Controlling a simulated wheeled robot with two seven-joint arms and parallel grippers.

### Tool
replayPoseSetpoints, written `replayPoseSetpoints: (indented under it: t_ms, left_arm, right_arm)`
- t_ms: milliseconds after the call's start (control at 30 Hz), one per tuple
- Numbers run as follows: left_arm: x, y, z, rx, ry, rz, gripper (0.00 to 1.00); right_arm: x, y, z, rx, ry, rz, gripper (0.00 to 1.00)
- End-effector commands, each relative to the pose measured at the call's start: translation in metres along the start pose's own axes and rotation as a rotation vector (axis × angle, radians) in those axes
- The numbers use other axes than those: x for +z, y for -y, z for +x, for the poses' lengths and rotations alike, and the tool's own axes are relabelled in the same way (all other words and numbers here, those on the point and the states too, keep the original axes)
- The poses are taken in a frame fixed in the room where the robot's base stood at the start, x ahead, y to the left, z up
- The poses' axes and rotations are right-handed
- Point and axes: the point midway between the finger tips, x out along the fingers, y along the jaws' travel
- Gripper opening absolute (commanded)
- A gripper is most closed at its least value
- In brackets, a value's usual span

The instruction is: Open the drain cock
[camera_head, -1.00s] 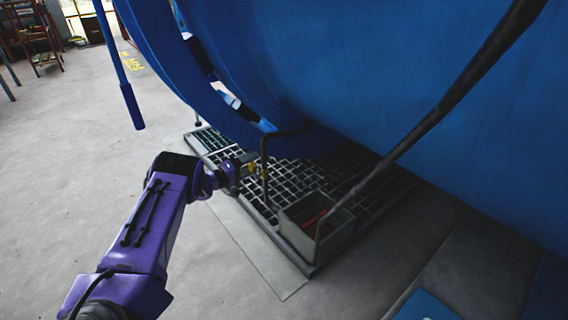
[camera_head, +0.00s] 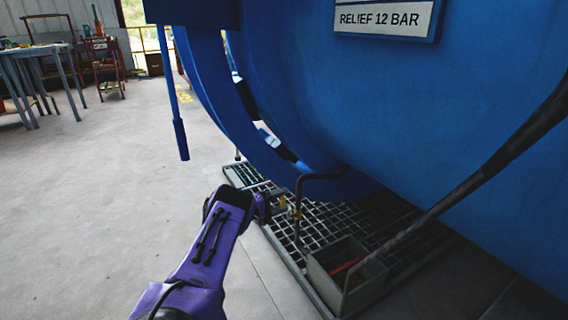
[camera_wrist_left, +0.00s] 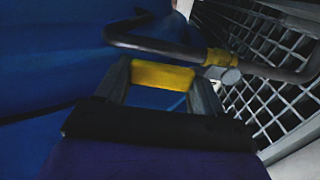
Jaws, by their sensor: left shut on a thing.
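The drain cock (camera_wrist_left: 218,60) sits on a bent dark drain pipe (camera_head: 302,186) that comes out from under the blue vessel and runs down towards the floor grating. Its yellow lever (camera_wrist_left: 162,75) lies between the two fingers of my left gripper (camera_wrist_left: 160,84) in the left wrist view. The fingers are shut on the lever, beside the grey valve body. In the head view my left gripper (camera_head: 277,203) is at the pipe, just left of it, and the lever is small there. My right gripper is not in view.
The blue vessel (camera_head: 400,120) fills the upper right, with a relief sign (camera_head: 384,18). A metal box (camera_head: 330,262) stands on the floor grating (camera_head: 375,222) below the pipe. A dark hose (camera_head: 480,175) crosses the right side. A blue handle (camera_head: 181,140) hangs at left.

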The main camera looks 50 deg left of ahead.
Motion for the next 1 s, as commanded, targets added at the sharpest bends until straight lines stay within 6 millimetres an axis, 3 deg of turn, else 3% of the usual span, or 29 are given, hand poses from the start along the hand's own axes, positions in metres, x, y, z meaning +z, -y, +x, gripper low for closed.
replayPoseSetpoints:
  t_ms: [33,67,100,433,800,1000]
  left_arm:
    - [-0.002,0.001,-0.003,-0.002,-0.007,0.000,0.13]
    - [-0.002,0.001,-0.003,-0.003,-0.007,0.000,0.71]
    - [-0.002,0.001,-0.003,-0.003,-0.007,0.000,0.74]
    - [0.001,-0.001,-0.003,-0.004,0.002,0.001,0.74]
    - [-0.001,-0.002,-0.087,-0.004,-0.005,0.000,0.74]
    - [-0.001,0.000,-0.106,-0.003,-0.004,0.001,0.74]
  right_arm:
    - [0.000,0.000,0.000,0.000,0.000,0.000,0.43]
    - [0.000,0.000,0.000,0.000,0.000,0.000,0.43]
    - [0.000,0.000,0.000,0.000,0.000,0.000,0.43]
    - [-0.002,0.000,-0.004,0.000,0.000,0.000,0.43]
    - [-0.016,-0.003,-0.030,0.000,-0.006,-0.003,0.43]
    - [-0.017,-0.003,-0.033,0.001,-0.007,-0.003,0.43]
